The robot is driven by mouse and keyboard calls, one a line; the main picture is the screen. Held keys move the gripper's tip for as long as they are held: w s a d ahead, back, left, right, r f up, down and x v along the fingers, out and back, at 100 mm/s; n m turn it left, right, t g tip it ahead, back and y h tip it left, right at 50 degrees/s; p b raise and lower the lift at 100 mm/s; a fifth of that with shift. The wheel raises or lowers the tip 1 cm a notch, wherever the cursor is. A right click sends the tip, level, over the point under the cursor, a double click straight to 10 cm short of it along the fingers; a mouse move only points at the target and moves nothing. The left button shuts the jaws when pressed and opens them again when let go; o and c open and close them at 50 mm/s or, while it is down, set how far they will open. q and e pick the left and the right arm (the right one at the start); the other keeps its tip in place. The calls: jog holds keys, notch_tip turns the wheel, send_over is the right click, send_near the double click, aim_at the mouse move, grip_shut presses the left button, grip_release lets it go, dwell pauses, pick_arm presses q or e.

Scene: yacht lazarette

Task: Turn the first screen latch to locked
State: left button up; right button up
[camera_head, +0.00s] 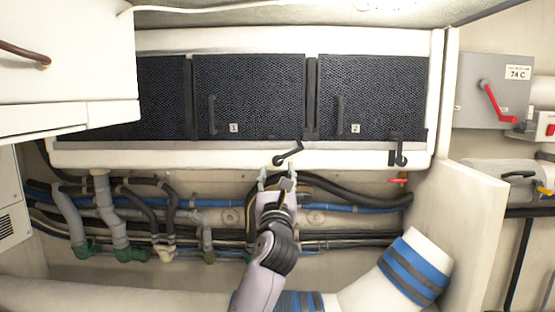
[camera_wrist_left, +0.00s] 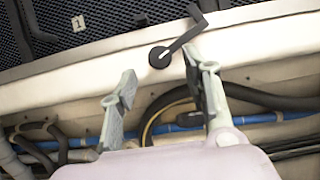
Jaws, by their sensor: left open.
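The first screen (camera_head: 250,95) is a dark mesh panel labelled 1. Its latch (camera_head: 288,154) is a small black lever on the white ledge below it. The lever slants up to the right from its round pivot. In the left wrist view the latch (camera_wrist_left: 178,46) stands ahead of the fingers, its pivot above the gap between them and its arm reaching up right. My left gripper (camera_head: 277,180) is open and empty, just below the latch. I see no clear contact between the right finger and the lever. My right gripper is not in view.
The second screen (camera_head: 370,95), labelled 2, has its own black latch (camera_head: 398,150) hanging at the right. Hoses and pipes (camera_head: 130,215) run behind and below my gripper. A white cabinet (camera_head: 70,65) juts out at the left. A grey box with a red lever (camera_head: 493,95) is at the right.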

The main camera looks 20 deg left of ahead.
aim_at(277, 164)
pick_arm(q)
jog(key=shift+p+x, duration=0.35)
jog(key=shift+x, duration=1.9)
jog(key=shift+c, duration=0.6)
jog(key=shift+f, duration=0.1)
grip_shut()
